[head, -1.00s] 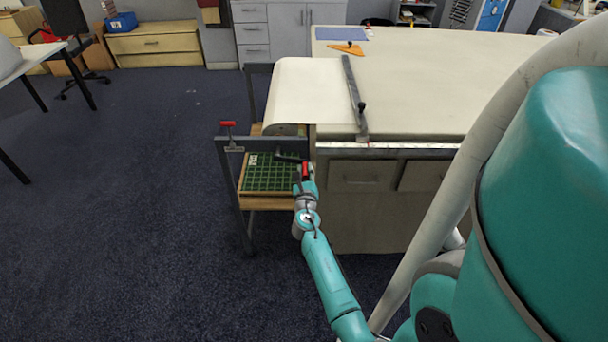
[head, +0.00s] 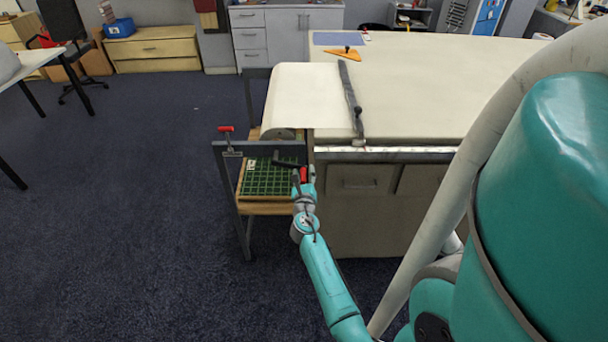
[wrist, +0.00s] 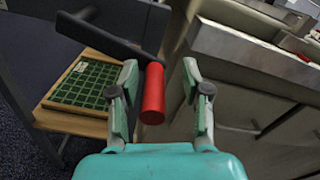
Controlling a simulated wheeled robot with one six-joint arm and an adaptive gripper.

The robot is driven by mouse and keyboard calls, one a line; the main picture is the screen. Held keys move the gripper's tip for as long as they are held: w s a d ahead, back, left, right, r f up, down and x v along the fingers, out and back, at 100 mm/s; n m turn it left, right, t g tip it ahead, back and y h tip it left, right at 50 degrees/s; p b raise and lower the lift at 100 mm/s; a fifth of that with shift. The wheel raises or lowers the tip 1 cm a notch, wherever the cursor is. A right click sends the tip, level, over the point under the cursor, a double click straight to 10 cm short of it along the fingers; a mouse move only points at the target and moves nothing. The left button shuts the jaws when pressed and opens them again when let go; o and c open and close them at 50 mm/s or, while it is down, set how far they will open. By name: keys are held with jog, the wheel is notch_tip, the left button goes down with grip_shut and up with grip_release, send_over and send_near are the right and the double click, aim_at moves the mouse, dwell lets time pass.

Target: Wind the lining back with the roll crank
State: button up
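The roll crank has a dark arm (head: 289,162) and a red grip (head: 303,175) at the near end of the roll frame. In the wrist view the red grip (wrist: 153,95) hangs between the fingers of my gripper (wrist: 160,92). The fingers are apart; the left one is close to the grip, with a clear gap on the right. In the head view my gripper (head: 304,183) is at the grip, its fingers partly hidden. The cream lining (head: 298,97) runs from the roll onto the table's left end. A dark bar (head: 350,98) lies across it.
The cloth table (head: 440,95) stands right of the roll frame (head: 222,160). A red-handled clamp (head: 227,131) sits on the frame's left corner. A green gridded board (head: 268,180) lies on a low wooden shelf. An orange triangle (head: 343,54) lies on the table. Floor at left is clear.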

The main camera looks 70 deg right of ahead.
jog(key=v, duration=1.2)
